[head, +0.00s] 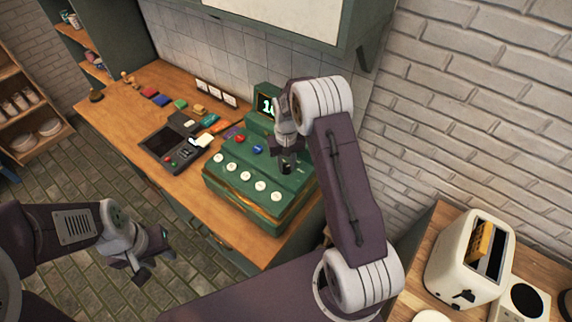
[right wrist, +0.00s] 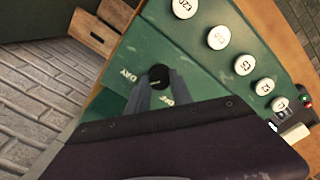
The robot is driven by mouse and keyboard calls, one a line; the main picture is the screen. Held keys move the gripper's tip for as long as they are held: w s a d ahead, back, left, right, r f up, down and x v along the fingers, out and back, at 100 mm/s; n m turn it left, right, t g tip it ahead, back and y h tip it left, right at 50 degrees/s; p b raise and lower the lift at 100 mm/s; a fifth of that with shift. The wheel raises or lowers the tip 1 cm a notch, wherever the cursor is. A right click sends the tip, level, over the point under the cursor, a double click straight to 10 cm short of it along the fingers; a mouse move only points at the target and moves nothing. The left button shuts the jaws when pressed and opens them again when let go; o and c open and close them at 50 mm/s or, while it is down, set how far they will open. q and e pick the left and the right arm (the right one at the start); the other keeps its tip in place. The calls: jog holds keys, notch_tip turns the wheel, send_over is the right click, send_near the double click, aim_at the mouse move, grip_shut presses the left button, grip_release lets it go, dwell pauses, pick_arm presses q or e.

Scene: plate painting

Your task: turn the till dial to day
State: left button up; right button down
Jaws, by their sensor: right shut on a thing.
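The green till (head: 262,200) stands on the wooden counter, with a lit display (head: 266,104) and several round white keys on its front. My right gripper (head: 286,168) reaches down onto the till's top. In the right wrist view its two fingers (right wrist: 160,88) are shut on the black dial knob (right wrist: 158,75). Pale lettering beside the knob reads DAY (right wrist: 127,77); more lettering by the right finger is partly hidden. The knob's pointer direction cannot be made out. My left gripper (head: 150,268) hangs over the floor at lower left, empty, its fingers apart.
A cream toaster (head: 468,262) stands on another counter at lower right. A green cabinet (head: 290,22) hangs above. The tiled floor at left is open.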

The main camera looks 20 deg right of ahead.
jog(key=shift+w+r+m, duration=0.2)
jog(key=shift+m, duration=0.5)
jog(key=c, duration=1.4)
grip_release()
jog(key=shift+o, duration=1.4)
jog(key=shift+s, duration=0.2)
